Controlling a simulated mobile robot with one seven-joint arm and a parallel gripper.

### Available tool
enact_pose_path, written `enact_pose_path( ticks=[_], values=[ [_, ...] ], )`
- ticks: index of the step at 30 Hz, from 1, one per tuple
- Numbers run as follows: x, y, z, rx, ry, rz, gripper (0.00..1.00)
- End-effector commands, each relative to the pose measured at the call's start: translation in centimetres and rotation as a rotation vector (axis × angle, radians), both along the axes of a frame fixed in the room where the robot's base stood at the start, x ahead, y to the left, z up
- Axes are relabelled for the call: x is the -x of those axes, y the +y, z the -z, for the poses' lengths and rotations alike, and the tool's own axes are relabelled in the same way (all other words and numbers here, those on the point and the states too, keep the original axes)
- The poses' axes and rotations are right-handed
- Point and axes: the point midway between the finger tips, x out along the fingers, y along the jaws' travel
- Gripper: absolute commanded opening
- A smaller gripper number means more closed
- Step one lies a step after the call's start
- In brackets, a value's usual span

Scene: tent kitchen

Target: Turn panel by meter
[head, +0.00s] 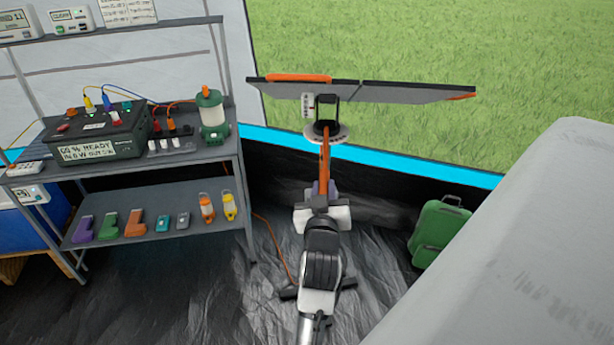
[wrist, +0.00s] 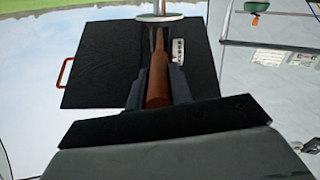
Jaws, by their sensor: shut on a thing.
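The folding panel (head: 345,90) stands tilted at the tent opening, dark and seen nearly edge-on, with orange trim. It also shows in the wrist view (wrist: 100,55). An orange handle (head: 325,158) runs down from a round white mount (head: 342,133) below the panel. My gripper (head: 320,188) is shut on this handle, one finger on each side, as the wrist view shows (wrist: 158,85). A small white tag or meter (head: 307,104) sits by the mount; its text is unreadable. The power station (head: 95,135) has a display (head: 88,150) with a percentage, "READY" and a watt figure, blurred.
A metal shelf (head: 150,208) at the left holds a green lantern (head: 211,115), cables and small tools. An orange cable (head: 272,245) crosses the dark floor.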

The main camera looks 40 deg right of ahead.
Motion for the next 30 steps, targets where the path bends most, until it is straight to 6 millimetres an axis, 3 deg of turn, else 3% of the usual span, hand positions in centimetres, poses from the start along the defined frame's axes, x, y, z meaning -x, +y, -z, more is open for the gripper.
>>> enact_pose_path(
  ticks=[6, 15, 30],
  values=[
    [2.4, -2.4, 0.2, 0.002, 0.000, -0.089, 0.00],
    [4.3, -4.9, 0.2, 0.003, -0.001, -0.197, 0.00],
    [5.4, -6.6, 0.1, -0.001, 0.002, -0.272, 0.00]
  ],
)
